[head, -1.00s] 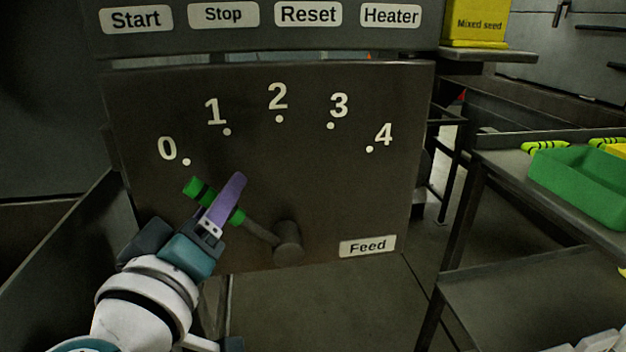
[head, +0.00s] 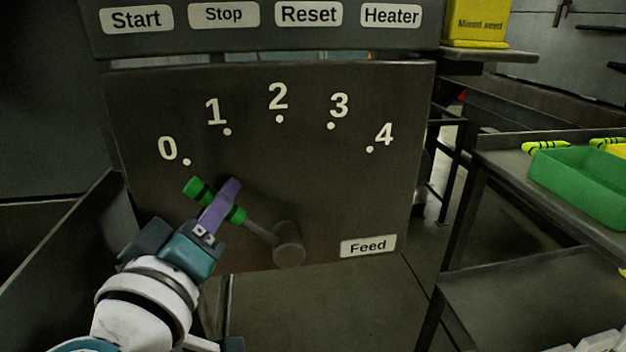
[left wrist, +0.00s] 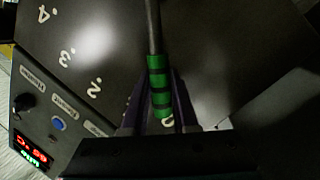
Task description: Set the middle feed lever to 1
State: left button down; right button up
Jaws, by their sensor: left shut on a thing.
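The feed lever has a green grip (head: 197,188) with dark bands and a grey rod running to a round hub (head: 288,244) on the dark panel (head: 330,190). The lever points up and left, its tip just below the dot of the 0 mark (head: 186,161). The 1 mark (head: 227,131) is further up and right. My left gripper (head: 221,203) is shut on the green grip, its purple fingers on either side of it. In the left wrist view the green grip (left wrist: 160,85) lies between the fingers.
Start, Stop, Reset and Heater labels (head: 308,14) run above the panel. A Feed label (head: 368,246) is at its lower right. A side wall (head: 60,240) stands left of my arm. A green tray (head: 580,185) sits on a bench at the right.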

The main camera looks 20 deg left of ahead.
dwell(0.8)
pick_arm(q)
jog(key=d+r+m+p, duration=0.1)
jog(key=p, duration=0.3)
jog(key=w+d+r+m+g+p, duration=0.1)
jog(key=m+p, duration=0.1)
jog(key=p, duration=0.2)
jog(key=shift+w+d+r, duration=0.15)
jog(key=shift+w+r, duration=0.05)
jog(key=shift+r, duration=0.2)
jog(key=shift+w+d+m+p, duration=0.1)
jog(key=shift+d+m+p, duration=0.15)
jog(key=shift+p, duration=0.25)
jog(key=shift+w+d+f+m, duration=0.15)
jog(key=shift+m, duration=0.1)
jog(key=c, duration=0.7)
grip_release()
jog(key=shift+f, duration=0.1)
